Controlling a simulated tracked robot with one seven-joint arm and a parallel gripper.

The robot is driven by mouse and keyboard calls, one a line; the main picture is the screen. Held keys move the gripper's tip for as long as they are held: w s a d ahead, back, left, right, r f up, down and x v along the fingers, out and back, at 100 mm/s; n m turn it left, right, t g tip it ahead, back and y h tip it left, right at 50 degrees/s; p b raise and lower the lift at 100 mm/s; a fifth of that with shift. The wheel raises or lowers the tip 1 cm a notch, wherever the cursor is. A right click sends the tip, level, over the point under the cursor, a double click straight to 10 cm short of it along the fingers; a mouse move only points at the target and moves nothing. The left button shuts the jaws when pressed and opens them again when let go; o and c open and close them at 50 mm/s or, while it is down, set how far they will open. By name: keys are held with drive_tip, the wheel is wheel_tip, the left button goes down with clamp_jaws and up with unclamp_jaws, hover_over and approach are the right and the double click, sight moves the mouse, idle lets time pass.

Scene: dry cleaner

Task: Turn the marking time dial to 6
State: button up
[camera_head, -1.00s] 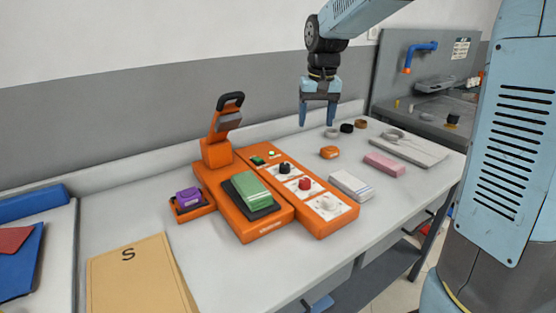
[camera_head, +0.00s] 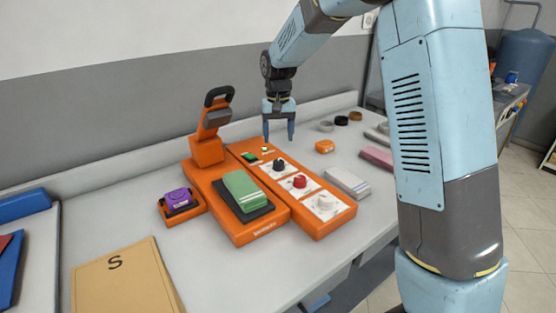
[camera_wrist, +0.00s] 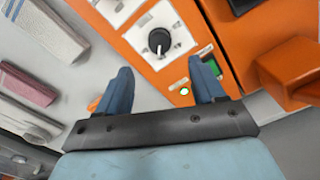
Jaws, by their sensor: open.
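An orange machine (camera_head: 234,220) on the table has a side panel with three dials on white plates: black (camera_head: 279,165), red (camera_head: 300,181) and white (camera_head: 325,204). The dial labels are too small to read, so I cannot tell which one is marking time. My gripper (camera_head: 279,136) is open and empty, pointing down above the panel's far end, near the black dial. In the wrist view the black dial (camera_wrist: 158,41) lies just ahead of the spread fingers (camera_wrist: 160,65), apart from them. The red and white dials are not clear there.
A grey-white block (camera_head: 347,181), a pink block (camera_head: 377,157) and an orange piece (camera_head: 324,146) lie to the right.

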sight(278, 161)
wheel_tip(278, 161, down, 10)
drive_tip(key=shift+r, duration=0.2)
idle(0.3)
